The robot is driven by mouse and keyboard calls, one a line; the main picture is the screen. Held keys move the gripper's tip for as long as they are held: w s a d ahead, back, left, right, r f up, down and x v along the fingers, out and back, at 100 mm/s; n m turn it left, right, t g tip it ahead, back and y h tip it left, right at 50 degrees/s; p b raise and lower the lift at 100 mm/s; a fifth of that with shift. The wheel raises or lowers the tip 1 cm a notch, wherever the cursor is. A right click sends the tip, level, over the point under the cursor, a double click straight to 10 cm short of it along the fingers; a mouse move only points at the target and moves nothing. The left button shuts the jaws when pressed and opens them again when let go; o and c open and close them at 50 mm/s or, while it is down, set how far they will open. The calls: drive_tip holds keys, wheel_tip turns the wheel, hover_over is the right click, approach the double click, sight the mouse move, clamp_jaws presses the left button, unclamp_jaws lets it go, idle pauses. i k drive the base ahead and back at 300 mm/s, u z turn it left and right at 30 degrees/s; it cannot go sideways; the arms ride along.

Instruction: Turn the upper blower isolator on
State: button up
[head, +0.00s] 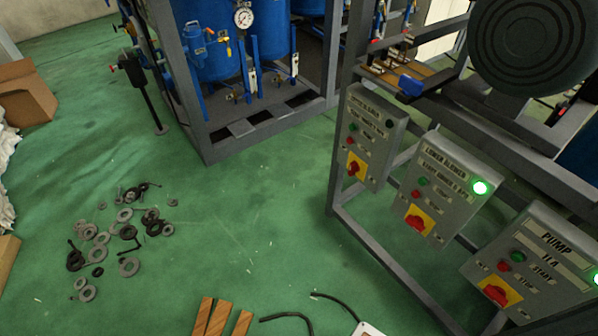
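The upper blower box (383,107) is a grey control panel on the metal frame, leftmost of three. Its isolator (355,167) is a red rotary knob on a yellow plate at the lower left of the panel. The knob's exact angle is too small to tell. The panel's green lamp (389,124) looks dark and unlit. Small buttons sit left of its middle. My gripper is not in view.
The lower blower box (455,165) and pump box (560,250) stand to the right, each with a lit green lamp and a red-yellow isolator. Loose metal rings (125,215) and wooden planks (215,318) lie on the green floor. Floor left of the panels is mostly clear.

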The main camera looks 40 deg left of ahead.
sight(354, 167)
drive_tip(key=u, duration=1.65)
drive_tip(key=k, duration=1.3)
drive_tip(key=u, duration=0.9)
drive_tip(key=i, duration=1.35)
drive_tip(key=z, duration=0.85)
drive_tip(key=i, duration=0.55)
drive_tip(key=z, duration=0.5)
